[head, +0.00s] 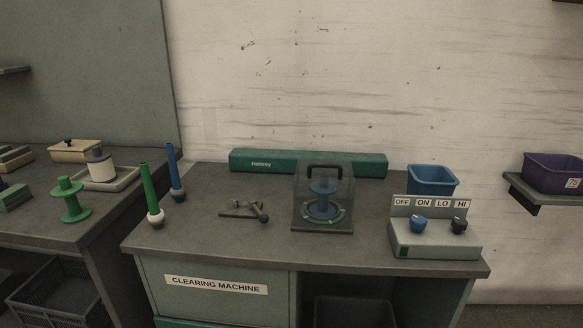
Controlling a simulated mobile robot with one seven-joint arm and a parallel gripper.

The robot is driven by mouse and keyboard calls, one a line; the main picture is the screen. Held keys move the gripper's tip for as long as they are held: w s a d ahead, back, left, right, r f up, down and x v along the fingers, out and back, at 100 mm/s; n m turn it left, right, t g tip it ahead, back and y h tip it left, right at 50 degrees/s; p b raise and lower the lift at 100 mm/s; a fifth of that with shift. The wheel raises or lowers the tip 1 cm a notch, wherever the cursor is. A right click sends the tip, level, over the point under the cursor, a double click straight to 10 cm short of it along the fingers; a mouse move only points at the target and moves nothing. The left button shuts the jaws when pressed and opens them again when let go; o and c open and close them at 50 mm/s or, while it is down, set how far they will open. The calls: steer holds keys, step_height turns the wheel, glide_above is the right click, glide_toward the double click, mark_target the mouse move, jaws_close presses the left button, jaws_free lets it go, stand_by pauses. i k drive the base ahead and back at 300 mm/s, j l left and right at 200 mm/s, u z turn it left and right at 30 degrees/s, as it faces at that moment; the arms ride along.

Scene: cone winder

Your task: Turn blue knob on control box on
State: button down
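The control box (433,243) is a pale grey unit at the right end of the bench. Its upright back panel carries the labels OFF, ON, LO and HI. The blue knob (417,224) is on the left of its top face, below the OFF and ON labels. A black knob (459,225) is to its right, below LO and HI. The blue knob's exact pointing is too small to tell. A small green patch (404,252) shows on the box's front left. My gripper is not in view.
The bench top (330,246) is clear in front of the box's left side. A clear cover (322,196) with a black handle stands over a blue spool, left of the box. A blue bin (432,180) is behind the box. Green and blue cones (152,196) stand far left.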

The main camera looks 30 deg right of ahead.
mark_target(418, 223)
steer(key=z, duration=1.7)
